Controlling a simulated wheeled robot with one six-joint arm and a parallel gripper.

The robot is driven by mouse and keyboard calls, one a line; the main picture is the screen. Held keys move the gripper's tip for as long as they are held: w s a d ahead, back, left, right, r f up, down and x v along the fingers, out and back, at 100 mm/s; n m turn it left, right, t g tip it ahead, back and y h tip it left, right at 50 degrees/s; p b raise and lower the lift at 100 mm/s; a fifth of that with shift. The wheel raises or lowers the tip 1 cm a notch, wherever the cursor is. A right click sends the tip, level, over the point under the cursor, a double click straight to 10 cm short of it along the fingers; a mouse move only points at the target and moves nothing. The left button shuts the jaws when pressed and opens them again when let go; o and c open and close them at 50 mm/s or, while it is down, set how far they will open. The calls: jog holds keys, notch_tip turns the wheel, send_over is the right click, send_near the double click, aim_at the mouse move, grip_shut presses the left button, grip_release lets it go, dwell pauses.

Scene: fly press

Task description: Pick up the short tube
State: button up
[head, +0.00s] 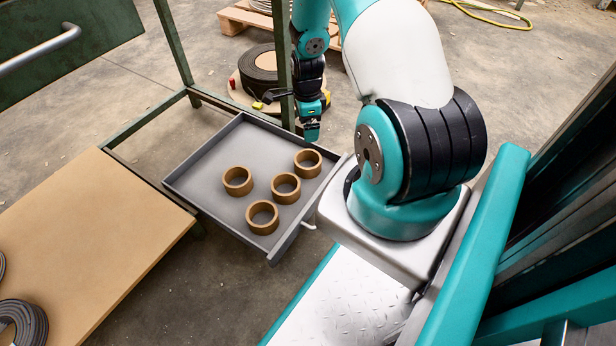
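Several short brown tubes stand on end in a grey tray (208,197) with low walls. One tube (239,191) is at the left, one (263,229) is nearest the front, one (286,198) is in the middle, and another (308,172) is at the right. They look alike, and their open tops face up. My gripper (311,133) points down near the tray's far right corner, apart from the tubes. Its fingers are small and dark here, so I cannot tell whether they are open or shut. I see no tube in it.
A green metal frame (183,50) rises behind the tray, with a post close to my gripper. A tan board (95,235) lies to the left, with dark coiled rings (28,318) at its corner. A dark coil (262,68) and a wooden pallet (240,17) are behind.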

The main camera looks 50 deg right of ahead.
jog(key=b, duration=0.7)
send_near(308, 163)
jog(key=shift+s+a+f, duration=0.95)
jog(key=shift+a+f, duration=0.05)
jog(key=shift+a, duration=0.05)
jog(key=f+b, duration=0.1)
jog(key=f, duration=0.1)
jog(key=f+b, duration=0.1)
jog(key=b, duration=0.1)
jog(key=f+b, duration=0.2)
jog(key=shift+w+f, duration=0.25)
jog(key=shift+f, duration=0.1)
jog(key=shift+r, duration=0.1)
jog(key=c, duration=0.8)
jog(key=shift+o, duration=0.2)
jog(key=shift+r, duration=0.15)
